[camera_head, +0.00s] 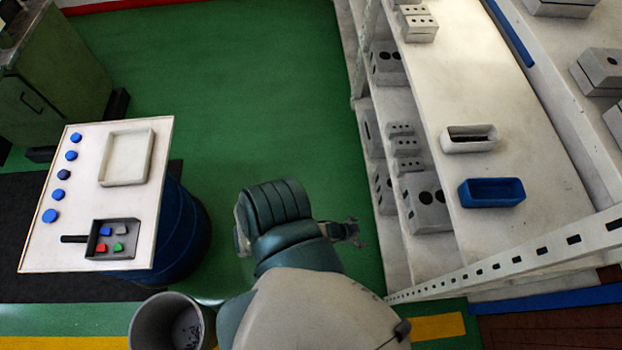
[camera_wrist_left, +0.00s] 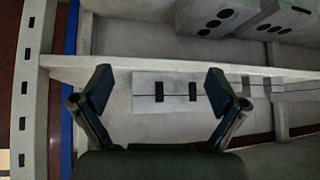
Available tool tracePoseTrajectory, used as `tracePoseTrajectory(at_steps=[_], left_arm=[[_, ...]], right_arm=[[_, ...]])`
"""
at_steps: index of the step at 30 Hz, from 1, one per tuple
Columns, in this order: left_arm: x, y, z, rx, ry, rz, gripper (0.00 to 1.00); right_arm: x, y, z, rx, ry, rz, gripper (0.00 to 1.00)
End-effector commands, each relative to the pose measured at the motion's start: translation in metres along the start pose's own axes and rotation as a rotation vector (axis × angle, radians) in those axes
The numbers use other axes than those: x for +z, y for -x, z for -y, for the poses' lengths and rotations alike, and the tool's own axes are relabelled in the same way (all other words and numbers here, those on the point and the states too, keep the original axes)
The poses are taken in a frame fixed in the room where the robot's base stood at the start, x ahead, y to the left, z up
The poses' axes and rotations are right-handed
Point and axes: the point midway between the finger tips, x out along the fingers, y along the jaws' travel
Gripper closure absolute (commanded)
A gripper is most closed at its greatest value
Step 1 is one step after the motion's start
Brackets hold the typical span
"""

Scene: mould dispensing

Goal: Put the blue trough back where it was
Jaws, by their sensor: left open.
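The blue trough (camera_head: 491,192) sits on the pale shelf top at the right of the head view, just in front of a white trough (camera_head: 469,139). My left gripper (camera_head: 352,231) is at the left of the shelf unit, clear of the blue trough and over the green floor. In the left wrist view its two fingers (camera_wrist_left: 158,92) are spread apart with nothing between them, facing the shelves. The blue trough does not show in the wrist view. My right gripper is in neither view.
The shelf unit (camera_head: 525,130) has an upright slotted post (camera_head: 520,254) near the trough. Grey blocks with holes (camera_head: 427,200) stand on lower shelves. A white table (camera_head: 95,180) with a tray (camera_head: 127,158) and a grey bin (camera_head: 160,322) stand at left. Green floor between is free.

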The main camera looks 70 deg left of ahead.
Motion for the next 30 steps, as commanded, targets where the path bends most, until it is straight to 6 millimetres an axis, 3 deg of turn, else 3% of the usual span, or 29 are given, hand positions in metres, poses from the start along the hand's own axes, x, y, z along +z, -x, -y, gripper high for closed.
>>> tracePoseTrajectory(at_steps=[1,3,6,10,12,15,22,30], left_arm=[[0.059,-0.003,-0.011,0.000,-0.001,0.113,0.03],[0.130,0.004,-0.027,0.005,-0.010,0.252,0.03],[0.213,0.024,-0.050,0.024,-0.028,0.419,0.03],[0.281,0.053,-0.073,0.049,-0.048,0.564,0.03],[0.300,0.064,-0.080,0.059,-0.055,0.606,0.03],[0.311,0.070,-0.084,0.065,-0.060,0.632,0.03],[0.312,0.071,-0.083,0.065,-0.060,0.634,0.03],[0.335,0.047,-0.085,0.065,-0.060,0.636,0.03]], right_arm=[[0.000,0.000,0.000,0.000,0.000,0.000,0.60],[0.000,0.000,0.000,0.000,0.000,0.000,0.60],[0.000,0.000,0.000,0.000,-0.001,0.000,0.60],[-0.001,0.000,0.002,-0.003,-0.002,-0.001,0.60],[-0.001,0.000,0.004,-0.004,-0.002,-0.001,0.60],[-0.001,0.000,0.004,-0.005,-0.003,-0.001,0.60],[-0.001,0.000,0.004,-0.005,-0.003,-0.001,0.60],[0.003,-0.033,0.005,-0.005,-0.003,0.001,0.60]])
